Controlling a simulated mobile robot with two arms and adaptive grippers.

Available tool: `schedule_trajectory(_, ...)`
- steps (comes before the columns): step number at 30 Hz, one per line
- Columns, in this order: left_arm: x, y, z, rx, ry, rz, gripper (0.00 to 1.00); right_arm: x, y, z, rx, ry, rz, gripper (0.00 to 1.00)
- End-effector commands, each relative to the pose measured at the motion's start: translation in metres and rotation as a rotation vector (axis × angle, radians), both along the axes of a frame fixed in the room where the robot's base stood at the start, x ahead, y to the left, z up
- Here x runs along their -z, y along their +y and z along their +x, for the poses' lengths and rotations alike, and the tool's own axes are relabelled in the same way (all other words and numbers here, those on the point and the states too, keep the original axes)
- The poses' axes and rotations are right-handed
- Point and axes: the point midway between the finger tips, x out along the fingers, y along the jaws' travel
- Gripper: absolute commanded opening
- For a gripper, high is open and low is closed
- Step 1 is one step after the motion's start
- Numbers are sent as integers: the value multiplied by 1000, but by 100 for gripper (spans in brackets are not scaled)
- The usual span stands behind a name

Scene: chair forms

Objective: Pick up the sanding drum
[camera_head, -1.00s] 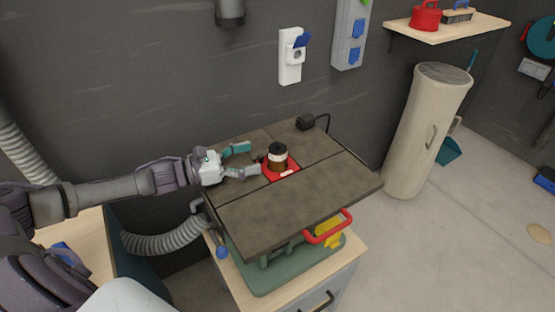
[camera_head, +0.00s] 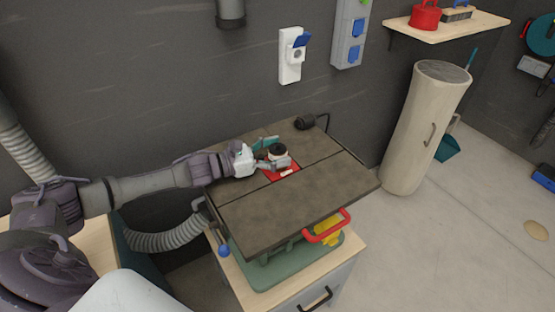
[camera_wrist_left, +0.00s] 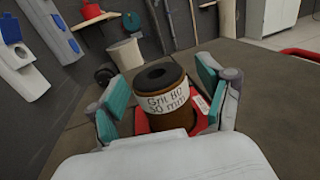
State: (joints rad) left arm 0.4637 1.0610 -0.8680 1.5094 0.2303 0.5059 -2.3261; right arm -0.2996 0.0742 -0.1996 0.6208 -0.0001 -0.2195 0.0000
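The sanding drum (camera_head: 277,151) is a small upright cylinder, dark on top, standing on the red plate (camera_head: 286,175) set in the brown machine table. In the left wrist view the drum (camera_wrist_left: 164,95) is brown with a white label reading "Grit 80 50 mm". My left gripper (camera_head: 273,152) is open, with its teal-padded fingers on either side of the drum. In the left wrist view the gripper (camera_wrist_left: 162,100) shows a gap between each finger and the drum. My right gripper is not in view.
The table top (camera_head: 290,208) is otherwise largely clear. A red handle (camera_head: 326,228) juts from its front, and a black plug-like part (camera_head: 306,122) lies at its back edge. A tall beige cylinder (camera_head: 425,130) stands to the right.

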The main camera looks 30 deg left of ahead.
Motion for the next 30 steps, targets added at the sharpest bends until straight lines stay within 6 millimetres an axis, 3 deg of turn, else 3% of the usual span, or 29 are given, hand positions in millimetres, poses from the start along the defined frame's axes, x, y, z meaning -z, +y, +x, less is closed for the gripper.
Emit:
schedule_trajectory(1, 0, 0, 0, 0, 0, 0, 67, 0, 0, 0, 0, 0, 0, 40)
schedule_trajectory(12, -1, 0, 0, 0, -1, -1, 9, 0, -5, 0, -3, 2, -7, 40)
schedule_trajectory(22, -6, 1, 0, 0, -2, -1, 8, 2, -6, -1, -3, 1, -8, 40)
schedule_trajectory(30, -40, 1, 0, 2, -8, 1, 8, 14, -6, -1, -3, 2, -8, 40)
